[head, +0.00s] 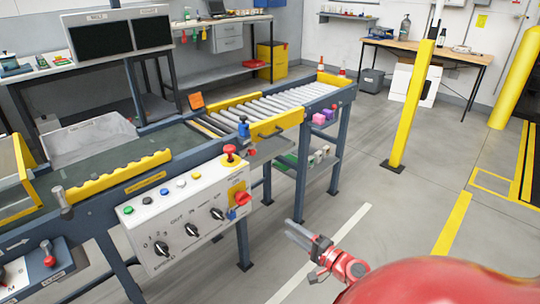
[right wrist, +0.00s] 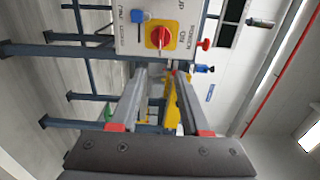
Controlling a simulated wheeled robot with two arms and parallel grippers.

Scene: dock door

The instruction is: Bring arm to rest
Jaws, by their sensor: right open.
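My right gripper (head: 303,234) is low in the middle of the head view, over the floor in front of the conveyor, with its red arm coming in from the lower right. It is open and empty; in the right wrist view its two fingers (right wrist: 160,110) stand apart with only background between them. The white control panel (head: 190,213) with knobs and coloured buttons hangs on the conveyor's side, left of the gripper and apart from it. The panel also shows in the right wrist view (right wrist: 130,30), with a red rotary switch on a yellow plate (right wrist: 160,37). My left gripper is not in view.
The roller conveyor (head: 285,103) and its legs run from left to the back centre. A yellow post (head: 410,105) stands on the right. A wooden table (head: 430,50) is at the back. Open grey floor (head: 370,190) lies between the conveyor and the post.

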